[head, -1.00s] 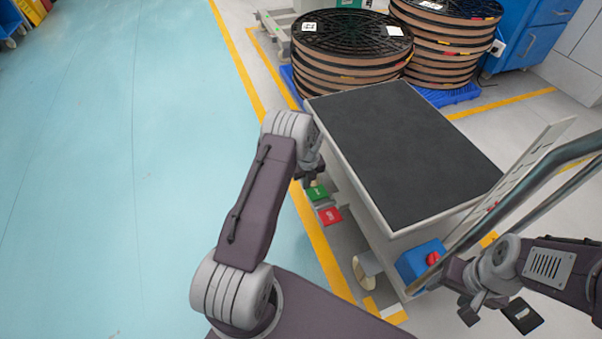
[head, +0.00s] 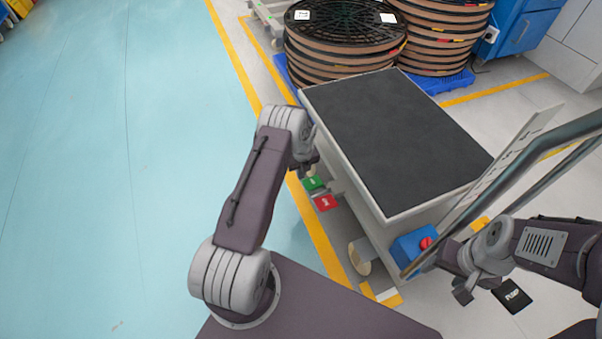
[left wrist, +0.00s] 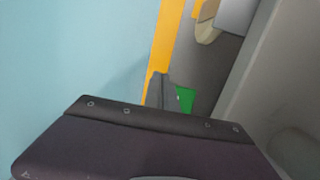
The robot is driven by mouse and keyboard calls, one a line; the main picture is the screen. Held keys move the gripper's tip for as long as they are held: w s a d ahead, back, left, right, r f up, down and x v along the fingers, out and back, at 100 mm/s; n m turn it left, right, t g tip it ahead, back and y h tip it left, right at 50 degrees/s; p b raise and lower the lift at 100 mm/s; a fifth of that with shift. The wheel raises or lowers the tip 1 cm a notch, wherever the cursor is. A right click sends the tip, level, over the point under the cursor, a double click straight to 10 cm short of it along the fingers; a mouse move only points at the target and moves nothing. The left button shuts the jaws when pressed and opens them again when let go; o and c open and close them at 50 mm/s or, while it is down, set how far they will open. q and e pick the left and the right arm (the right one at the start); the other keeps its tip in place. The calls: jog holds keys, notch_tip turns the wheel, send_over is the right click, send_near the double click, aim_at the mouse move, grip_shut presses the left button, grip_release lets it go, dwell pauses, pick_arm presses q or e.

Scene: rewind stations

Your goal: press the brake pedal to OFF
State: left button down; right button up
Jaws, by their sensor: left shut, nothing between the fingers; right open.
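A green pedal (head: 313,184) and a red pedal (head: 326,202) stick out low on the left side of the dark-topped cart (head: 400,213). Their lettering is too small to read. My left gripper (head: 307,170) is shut and empty, just above and beyond the green pedal in the head view. In the left wrist view its fingers (left wrist: 158,91) appear beside the green pedal (left wrist: 185,99) and partly cover it; contact cannot be told. The red pedal is not visible there. My right gripper (head: 473,289) is open and empty near the cart's handle end.
A blue box with a red button (head: 426,243) is on the cart's near end, beside the metal handle (head: 540,150). Stacked reels (head: 345,45) stand behind the cart. Blue floor (head: 90,170) at left is clear.

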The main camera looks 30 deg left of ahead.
pick_arm(q)
notch_tip(320, 180, up, 9)
jog(key=p, duration=0.6)
jog(key=shift+s+d+p, duration=0.35)
jog(key=shift+s+p, duration=0.05)
